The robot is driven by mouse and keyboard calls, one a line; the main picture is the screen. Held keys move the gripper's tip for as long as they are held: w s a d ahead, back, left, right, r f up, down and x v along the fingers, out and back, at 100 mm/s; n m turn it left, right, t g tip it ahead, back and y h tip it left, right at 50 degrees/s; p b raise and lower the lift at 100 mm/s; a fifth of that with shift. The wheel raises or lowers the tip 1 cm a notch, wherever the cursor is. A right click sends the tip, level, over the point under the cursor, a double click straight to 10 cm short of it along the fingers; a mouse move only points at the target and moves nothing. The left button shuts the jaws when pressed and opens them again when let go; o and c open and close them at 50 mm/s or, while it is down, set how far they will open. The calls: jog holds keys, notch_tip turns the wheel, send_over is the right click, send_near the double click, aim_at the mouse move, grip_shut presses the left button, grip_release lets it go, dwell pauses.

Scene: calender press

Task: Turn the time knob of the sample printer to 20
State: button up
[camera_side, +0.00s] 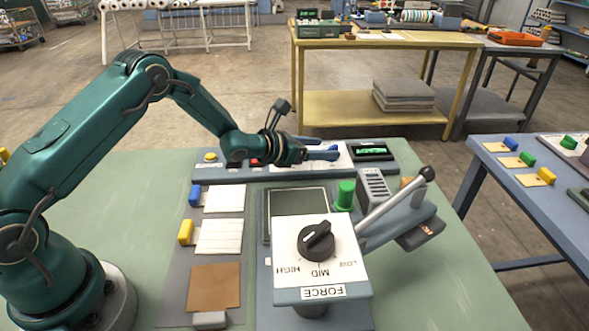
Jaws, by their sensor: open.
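My gripper (326,148) is open, with its fingers pointing right over a white dial plate (338,163) on the long blue-grey console. The fingers and wrist cover much of this plate. I cannot make out a time knob, its pointer or the number 20 there. I cannot tell whether the fingers touch anything. The console also carries a dark display with green letters (372,150) to the right of the gripper. In front stands a black knob (316,239) on a white plate marked FORCE, LOW, MID and HIGH, clear of the gripper.
A lever with a black ball (427,173) rises at the right of the nearer device. A green cylinder (345,194) stands behind the force plate. White cards (219,236) with blue and yellow clips and a brown sheet (214,287) lie left. The green table (440,285) is bare at front right.

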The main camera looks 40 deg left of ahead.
aim_at(328, 148)
jog(key=shift+x, duration=1.75)
grip_shut()
